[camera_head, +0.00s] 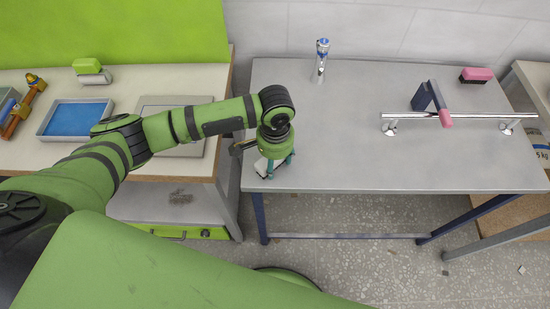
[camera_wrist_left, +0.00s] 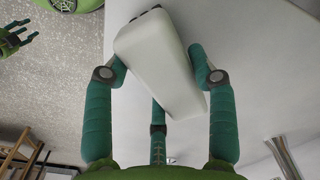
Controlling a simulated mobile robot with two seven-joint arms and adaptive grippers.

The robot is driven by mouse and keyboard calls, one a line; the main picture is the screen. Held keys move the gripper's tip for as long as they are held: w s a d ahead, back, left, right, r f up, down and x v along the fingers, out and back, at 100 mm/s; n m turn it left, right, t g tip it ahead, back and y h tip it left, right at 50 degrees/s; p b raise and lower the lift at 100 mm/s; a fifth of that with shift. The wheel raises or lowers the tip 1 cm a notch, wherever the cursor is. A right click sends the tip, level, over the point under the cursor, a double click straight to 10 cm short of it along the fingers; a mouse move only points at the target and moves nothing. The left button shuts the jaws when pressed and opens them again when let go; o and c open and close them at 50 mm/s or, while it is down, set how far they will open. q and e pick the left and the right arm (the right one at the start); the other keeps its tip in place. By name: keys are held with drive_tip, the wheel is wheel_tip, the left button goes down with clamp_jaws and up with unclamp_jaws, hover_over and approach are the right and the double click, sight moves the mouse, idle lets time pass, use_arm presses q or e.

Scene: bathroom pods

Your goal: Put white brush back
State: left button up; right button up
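The white brush (camera_wrist_left: 160,62) is a pale block with a small dark part at its far end, seen in the left wrist view. In the head view it shows as a small white shape (camera_head: 268,170) at the left front corner of the grey table. My left gripper (camera_head: 274,164) is over that corner, pointing down. In the wrist view its teal fingers (camera_wrist_left: 157,75) close on both sides of the brush, which sits slanted between them. My right gripper (camera_wrist_left: 17,38) shows small at the wrist view's upper left, its fingers spread and empty. It is outside the head view.
The grey table (camera_head: 350,160) holds a tap (camera_head: 321,60), a metal rail (camera_head: 460,115), a dark angled piece (camera_head: 428,98) and a pink-topped block (camera_head: 476,75). On the left bench are a blue tray (camera_head: 75,118) and a green-topped block (camera_head: 90,70). The table's middle is clear.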

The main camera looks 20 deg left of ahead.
use_arm(q)
drive_tip(key=shift+o, duration=0.9)
drive_tip(key=shift+r, duration=0.1)
wheel_tip(320, 180, up, 12)
drive_tip(key=b, duration=0.1)
idle(1.0)
